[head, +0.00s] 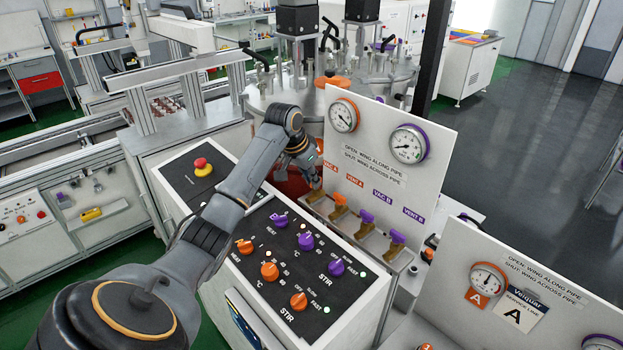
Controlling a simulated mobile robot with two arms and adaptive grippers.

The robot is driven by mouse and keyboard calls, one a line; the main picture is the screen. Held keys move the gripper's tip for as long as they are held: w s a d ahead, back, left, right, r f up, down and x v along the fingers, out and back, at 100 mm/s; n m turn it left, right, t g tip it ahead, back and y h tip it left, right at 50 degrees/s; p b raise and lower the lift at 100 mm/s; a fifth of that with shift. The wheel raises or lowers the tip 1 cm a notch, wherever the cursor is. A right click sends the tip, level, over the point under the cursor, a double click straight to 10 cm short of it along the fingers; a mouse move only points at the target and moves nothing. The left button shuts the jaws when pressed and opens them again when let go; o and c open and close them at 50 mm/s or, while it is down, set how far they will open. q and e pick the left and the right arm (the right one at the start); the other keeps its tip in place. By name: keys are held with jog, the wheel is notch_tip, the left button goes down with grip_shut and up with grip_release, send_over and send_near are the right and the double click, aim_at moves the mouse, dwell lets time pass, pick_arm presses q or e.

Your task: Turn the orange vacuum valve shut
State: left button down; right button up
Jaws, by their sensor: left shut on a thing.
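The orange vacuum valve is the leftmost of a row of brass valves below the white gauge panel, under the label VAC A. Its brass body (315,197) shows, but my gripper hides its wing, so I cannot tell how the wing is turned. My left gripper (314,181) reaches down from above and is shut on this valve's wing. To its right are the orange VENT A valve (339,201), the purple VAC B valve (366,216) and the purple VENT B valve (397,237). My right gripper is not in view.
The gauge panel (440,150) stands close behind the valves, with an orange-rimmed and a purple-rimmed gauge. A control box with orange and purple knobs (269,271) and a red stop button (201,163) lies below my arm. A second panel (530,260) is at right.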

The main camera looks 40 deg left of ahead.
pick_arm(q)
jog(key=n, duration=0.1)
jog(key=n+y, duration=0.1)
jog(key=n, duration=0.1)
jog(key=shift+d+n, duration=0.3)
jog(key=shift+d, duration=0.05)
jog(key=n, duration=0.1)
jog(key=n+y, duration=0.1)
jog(key=n, duration=0.1)
jog(key=n+g+y, duration=0.1)
jog(key=shift+w+d+n, duration=0.15)
jog(key=shift+d+n, duration=0.15)
jog(key=n, duration=0.1)
jog(key=n+g, duration=0.1)
jog(key=n, duration=0.1)
jog(key=n+y, duration=0.1)
jog(key=shift+w+d, duration=0.2)
jog(key=shift+w, duration=0.05)
jog(key=shift+w+f+n+g, duration=0.15)
jog(key=shift+n+g, duration=0.65)
jog(key=shift+n, duration=1)
jog(key=shift+y, duration=0.3)
jog(key=c, duration=1.4)
grip_release()
jog(key=v, duration=0.7)
jog(key=shift+w+d+r, duration=0.1)
jog(key=shift+w+r, duration=0.05)
jog(key=shift+r, duration=0.1)
